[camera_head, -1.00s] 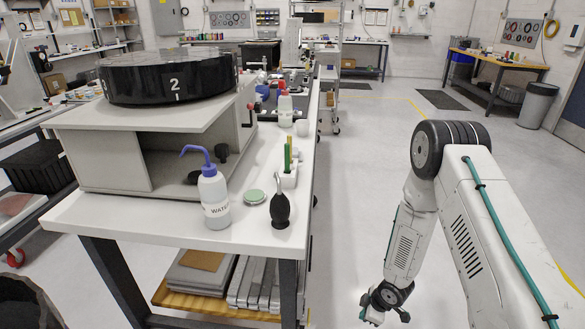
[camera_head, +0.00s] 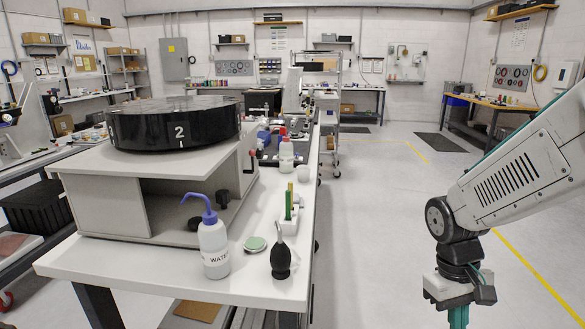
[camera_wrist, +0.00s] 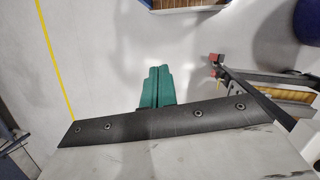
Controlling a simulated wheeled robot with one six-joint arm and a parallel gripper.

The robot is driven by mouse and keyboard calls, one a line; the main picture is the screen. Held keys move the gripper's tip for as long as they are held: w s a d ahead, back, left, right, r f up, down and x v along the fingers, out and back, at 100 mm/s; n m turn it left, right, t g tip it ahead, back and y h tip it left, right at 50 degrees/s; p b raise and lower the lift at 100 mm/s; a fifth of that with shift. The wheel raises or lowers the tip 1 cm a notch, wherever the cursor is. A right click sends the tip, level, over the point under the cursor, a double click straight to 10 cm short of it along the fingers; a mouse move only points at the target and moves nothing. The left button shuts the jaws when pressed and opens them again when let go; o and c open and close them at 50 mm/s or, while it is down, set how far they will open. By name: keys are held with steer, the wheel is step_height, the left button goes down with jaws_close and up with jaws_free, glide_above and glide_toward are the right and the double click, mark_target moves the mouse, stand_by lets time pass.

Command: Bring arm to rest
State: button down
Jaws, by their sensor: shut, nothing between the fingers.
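My arm (camera_head: 520,175) reaches in from the right edge of the head view, over open floor to the right of the workbench. Its wrist points down. My gripper (camera_head: 458,318) has teal fingers, cut off by the bottom edge there. In the wrist view my gripper (camera_wrist: 158,72) shows its two teal fingers side by side and shut, with nothing between them. It hangs over bare floor and touches nothing that I can see.
The white workbench (camera_head: 130,262) on the left holds a wash bottle (camera_head: 214,250), a black blower bulb (camera_head: 281,262) and a black drum (camera_head: 175,125). A yellow floor line (camera_head: 540,275) runs at right. The aisle floor (camera_head: 375,215) is clear.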

steer(key=s+a+r+t, duration=0.1)
steer(key=s+r+t, duration=0.1)
steer(key=s+r, duration=0.4)
steer(key=s+a+r+m+t+y, duration=0.1)
steer(key=s+a+r+t, duration=0.1)
steer(key=s+r, duration=0.4)
steer(key=shift+a+r+m+y, duration=0.25)
steer(key=shift+r+m+y, duration=0.05)
steer(key=shift+r, duration=0.6)
steer(key=shift+s, duration=0.1)
